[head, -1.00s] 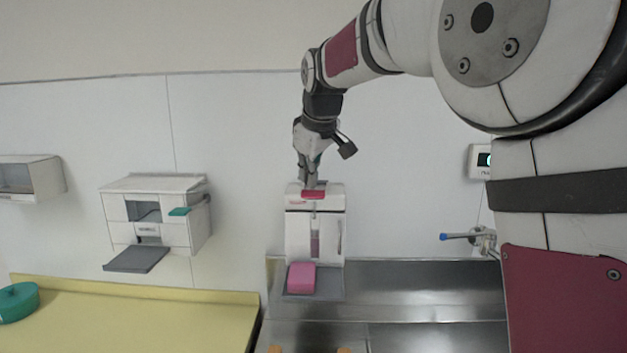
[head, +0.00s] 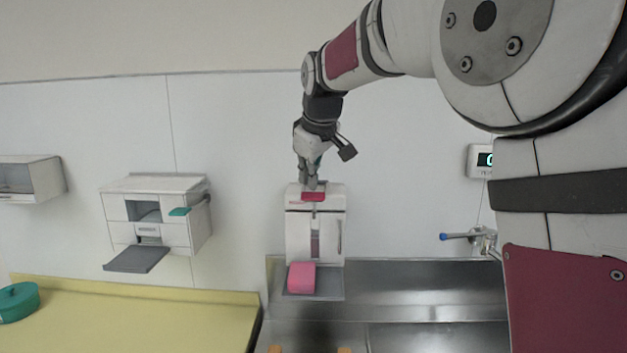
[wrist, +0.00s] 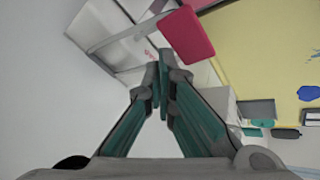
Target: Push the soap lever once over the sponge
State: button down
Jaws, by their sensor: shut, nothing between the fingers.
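The white soap dispenser (head: 298,235) is on the wall above the back of the steel sink, with a red lever (head: 313,197) at its upper front. A pink sponge (head: 301,278) lies below it on a grey tray (head: 331,287). My gripper (head: 311,186) points down, shut and empty, with its fingertips right at the lever. The head view does not clearly show whether they touch. In the wrist view my closed fingertips (wrist: 163,68) appear just beside the red lever (wrist: 186,36), with the white dispenser (wrist: 110,30) to the left.
A steel sink counter (head: 420,285) spreads to the right, with a blue-tipped tap (head: 470,237). A white wall dispenser with a grey tray (head: 155,225) hangs left. A yellow counter (head: 130,315) holds a green round container (head: 18,302). Open air surrounds my gripper's left side.

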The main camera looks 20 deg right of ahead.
jog(key=shift+w+d+r, duration=0.1)
jog(key=shift+w+r, duration=0.15)
jog(key=shift+r, duration=0.7)
jog(key=shift+w+d+r, duration=0.1)
jog(key=shift+w+r, duration=0.15)
jog(key=shift+r, duration=0.7)
jog(key=r, duration=0.2)
jog(key=w+r, duration=0.1)
jog(key=r, duration=0.2)
jog(key=shift+w+d, duration=0.1)
jog(key=shift+d, duration=0.05)
jog(key=s+d+f+m, duration=0.1)
jog(key=s+f+m, duration=0.1)
jog(key=s, duration=0.8)
jog(key=s+f+m, duration=0.1)
jog(key=s+m, duration=0.1)
jog(key=s, duration=0.8)
jog(key=s+f+m, duration=0.3)
jog(key=s+f, duration=1.2)
jog(key=s, duration=0.4)
jog(key=shift+s+a+g, duration=0.15)
jog(key=shift+s+g, duration=0.05)
jog(key=shift+g, duration=0.2)
